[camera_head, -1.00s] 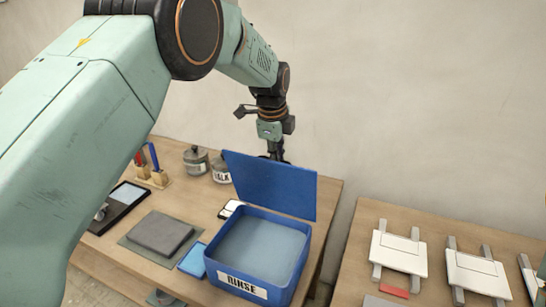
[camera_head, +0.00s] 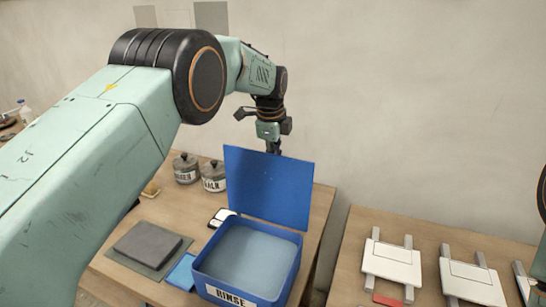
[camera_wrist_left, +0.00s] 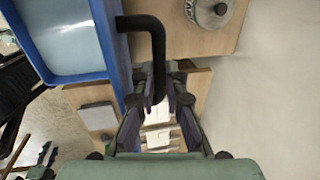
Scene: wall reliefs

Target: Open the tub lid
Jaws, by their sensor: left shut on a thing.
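The blue tub (camera_head: 203,266) labelled RINSE stands on the left table, with greyish-blue liquid inside. Its blue lid (camera_head: 268,186) stands up steeply at the tub's back edge, so the tub is open on top. My left gripper (camera_head: 273,147) is behind the lid's top edge, its fingertips partly hidden there. In the left wrist view my left gripper (camera_wrist_left: 157,92) is shut on a black bent handle (camera_wrist_left: 156,45) beside a blue edge. The liquid (camera_wrist_left: 65,30) shows at upper left there. My right gripper is out of view; only part of that arm shows at the right edge.
Two lidded grey pots (camera_head: 213,178) stand left of the lid. A grey slab (camera_head: 147,244) and a light-blue pad (camera_head: 182,271) lie left of the tub. A second table with white panels (camera_head: 392,262) stands right, across a gap.

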